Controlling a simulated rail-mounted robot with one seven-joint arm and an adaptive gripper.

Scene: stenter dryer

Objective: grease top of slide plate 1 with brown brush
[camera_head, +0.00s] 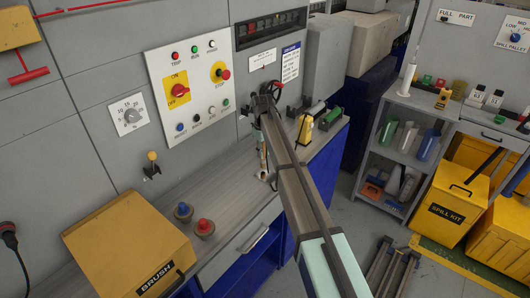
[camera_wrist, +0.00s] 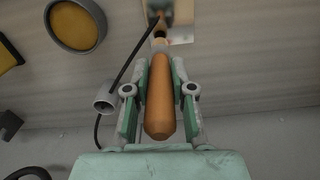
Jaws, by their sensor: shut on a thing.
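The handle points to a small shiny plate (camera_wrist: 181,32) at the top of the view. I cannot tell whether this is slide plate 1, or whether the brush touches it.
A round tin with amber contents (camera_wrist: 76,24) lies upper left in the wrist view. A black cable (camera_wrist: 122,72) crosses beside the handle.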

